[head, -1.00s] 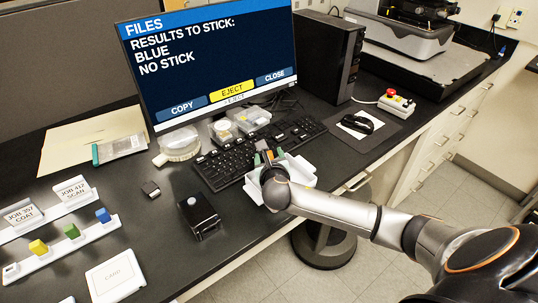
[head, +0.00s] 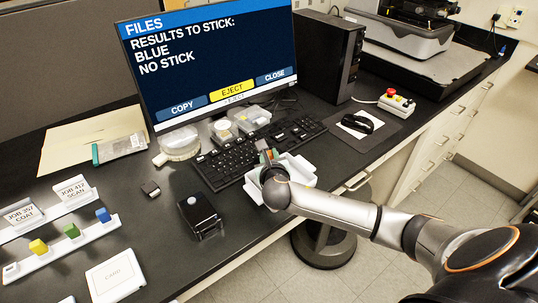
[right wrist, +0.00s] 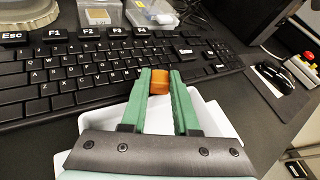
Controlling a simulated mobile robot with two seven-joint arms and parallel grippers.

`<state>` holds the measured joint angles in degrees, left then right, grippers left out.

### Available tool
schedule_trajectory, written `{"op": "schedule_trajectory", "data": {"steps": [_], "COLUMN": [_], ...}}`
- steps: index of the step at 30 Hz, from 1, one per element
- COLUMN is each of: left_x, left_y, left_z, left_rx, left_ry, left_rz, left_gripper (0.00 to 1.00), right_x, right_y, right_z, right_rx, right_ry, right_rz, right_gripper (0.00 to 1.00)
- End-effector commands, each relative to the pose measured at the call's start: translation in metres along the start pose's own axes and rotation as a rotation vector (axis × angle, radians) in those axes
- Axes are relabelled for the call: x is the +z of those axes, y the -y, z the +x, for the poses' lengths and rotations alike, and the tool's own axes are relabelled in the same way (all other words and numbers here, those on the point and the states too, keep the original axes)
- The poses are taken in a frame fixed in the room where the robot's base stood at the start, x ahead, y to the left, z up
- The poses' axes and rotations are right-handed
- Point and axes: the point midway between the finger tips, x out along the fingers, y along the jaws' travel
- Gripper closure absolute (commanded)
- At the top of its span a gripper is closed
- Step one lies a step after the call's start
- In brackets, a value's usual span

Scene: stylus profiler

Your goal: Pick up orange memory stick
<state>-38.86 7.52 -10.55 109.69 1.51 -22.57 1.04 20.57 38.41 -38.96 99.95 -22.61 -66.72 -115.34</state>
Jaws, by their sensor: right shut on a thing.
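The orange memory stick (right wrist: 160,82) is between the green fingertips of my right gripper (right wrist: 160,85) in the right wrist view, and the fingers are shut on it. It is held over the white tray (right wrist: 209,112), close to the keyboard's front edge. In the head view my right gripper (head: 268,160) is at the white tray (head: 302,171), and a little orange shows near the fingertips. The tray's inside is mostly hidden by the gripper. My left gripper is not in view.
A keyboard (head: 229,163) lies just behind the tray, below the monitor (head: 205,60). A black box (head: 199,215) stands left of the tray. A white rack (head: 60,250) holds yellow, green and blue sticks. A mouse (head: 357,123) lies on a pad at right.

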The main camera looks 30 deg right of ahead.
Motion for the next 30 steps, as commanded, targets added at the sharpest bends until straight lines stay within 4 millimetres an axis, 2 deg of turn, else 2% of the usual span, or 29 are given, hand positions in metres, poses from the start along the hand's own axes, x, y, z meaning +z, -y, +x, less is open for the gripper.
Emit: {"op": "schedule_trajectory", "data": {"steps": [10, 16, 20, 24, 30], "left_x": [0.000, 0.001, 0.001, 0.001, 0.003], "left_y": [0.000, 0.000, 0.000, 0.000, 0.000], "left_z": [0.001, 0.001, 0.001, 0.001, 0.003], "left_rx": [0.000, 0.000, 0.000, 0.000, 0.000], "left_ry": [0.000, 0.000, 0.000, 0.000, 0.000], "left_rz": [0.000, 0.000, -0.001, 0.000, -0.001], "left_gripper": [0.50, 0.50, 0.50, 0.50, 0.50], "right_x": [0.005, 0.031, 0.043, 0.064, 0.061], "right_y": [0.001, 0.007, 0.028, 0.058, 0.094], "right_z": [-0.002, -0.012, -0.033, -0.062, -0.094], "right_rx": [0.000, 0.000, -0.001, -0.002, -0.003], "right_ry": [0.002, 0.006, 0.006, 0.007, 0.001], "right_rz": [0.000, 0.002, -0.003, -0.005, -0.009], "right_gripper": [1.00, 1.00, 1.00, 1.00, 1.00]}}
